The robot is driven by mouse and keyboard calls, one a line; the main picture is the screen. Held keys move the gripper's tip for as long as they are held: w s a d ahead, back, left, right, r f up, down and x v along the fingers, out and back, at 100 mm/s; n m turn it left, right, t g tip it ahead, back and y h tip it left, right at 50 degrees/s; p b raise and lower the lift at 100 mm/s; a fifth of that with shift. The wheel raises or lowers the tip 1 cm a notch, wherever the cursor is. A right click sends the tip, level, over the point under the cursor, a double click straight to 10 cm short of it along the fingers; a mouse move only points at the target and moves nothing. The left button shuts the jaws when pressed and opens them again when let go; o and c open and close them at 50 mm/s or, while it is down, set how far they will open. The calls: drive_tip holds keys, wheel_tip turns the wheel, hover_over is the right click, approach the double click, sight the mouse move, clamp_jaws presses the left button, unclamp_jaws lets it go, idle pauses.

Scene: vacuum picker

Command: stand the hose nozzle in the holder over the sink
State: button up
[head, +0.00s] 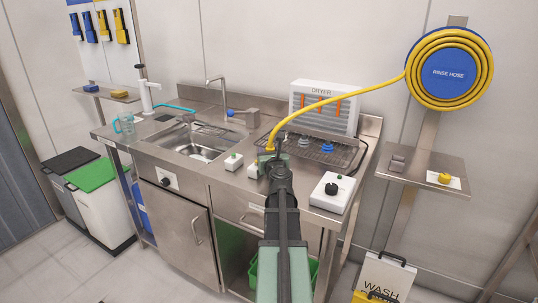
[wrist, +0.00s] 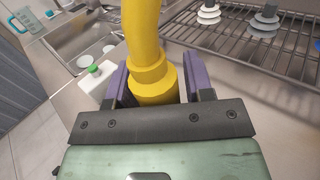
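My gripper (head: 270,152) is over the front of the steel counter, right of the sink (head: 172,142). In the wrist view its two purple fingers (wrist: 155,90) are on either side of the yellow hose nozzle (wrist: 152,82) and appear closed on it. The nozzle stands roughly upright between them; its lower end is hidden by the gripper. In the head view the yellow hose (head: 345,93) arcs from the nozzle to the blue wall reel (head: 448,72).
A wire rack (head: 330,155) with suction cups lies right of my gripper, before the white dryer (head: 325,105). A white box with a green button (head: 233,162) and one with a black knob (head: 331,190) stand on the counter. A jug (head: 126,124) is far left.

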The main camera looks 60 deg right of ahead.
drive_tip(key=shift+o, duration=0.7)
